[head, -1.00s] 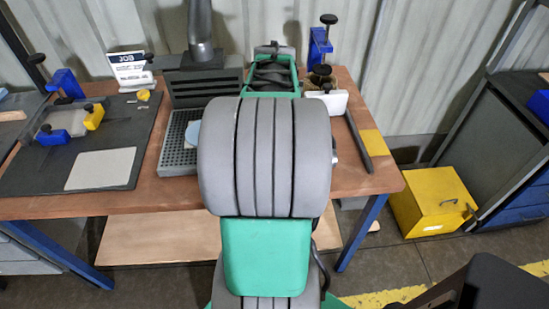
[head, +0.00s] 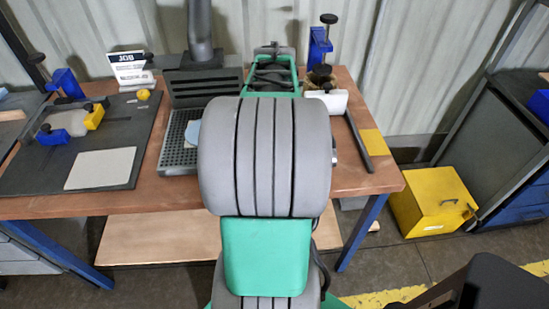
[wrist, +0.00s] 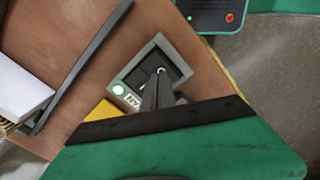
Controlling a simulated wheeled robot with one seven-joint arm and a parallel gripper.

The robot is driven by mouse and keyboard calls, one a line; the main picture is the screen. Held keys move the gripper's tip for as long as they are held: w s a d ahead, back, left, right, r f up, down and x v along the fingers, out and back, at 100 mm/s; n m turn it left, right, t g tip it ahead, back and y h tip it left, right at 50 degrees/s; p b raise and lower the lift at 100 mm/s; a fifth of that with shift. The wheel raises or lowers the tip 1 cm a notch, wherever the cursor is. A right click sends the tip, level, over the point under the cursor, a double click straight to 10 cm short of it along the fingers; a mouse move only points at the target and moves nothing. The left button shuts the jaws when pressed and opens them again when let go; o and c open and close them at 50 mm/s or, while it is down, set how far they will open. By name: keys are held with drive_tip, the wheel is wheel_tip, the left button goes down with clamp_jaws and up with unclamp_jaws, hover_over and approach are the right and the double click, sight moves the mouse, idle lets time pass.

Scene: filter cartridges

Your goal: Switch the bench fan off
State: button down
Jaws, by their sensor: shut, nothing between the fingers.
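In the head view my arm hides the switch box and my gripper. A dark slotted hood (head: 203,82) with a grey duct stands at the back of the bench.
The brown bench (head: 110,205) has a dark mat (head: 50,178) with blue and yellow clamps at left. A dark bar (head: 359,142) and a white block (head: 335,101) lie at right. A yellow box (head: 433,201) is on the floor at right.

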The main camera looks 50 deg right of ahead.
drive_tip(key=shift+f+b, duration=0.8)
drive_tip(key=shift+f, duration=0.6)
idle(0.4)
drive_tip(key=shift+r, duration=0.1)
wheel_tip(320, 180, up, 7)
drive_tip(key=p, duration=0.5)
drive_tip(key=shift+p, duration=0.3)
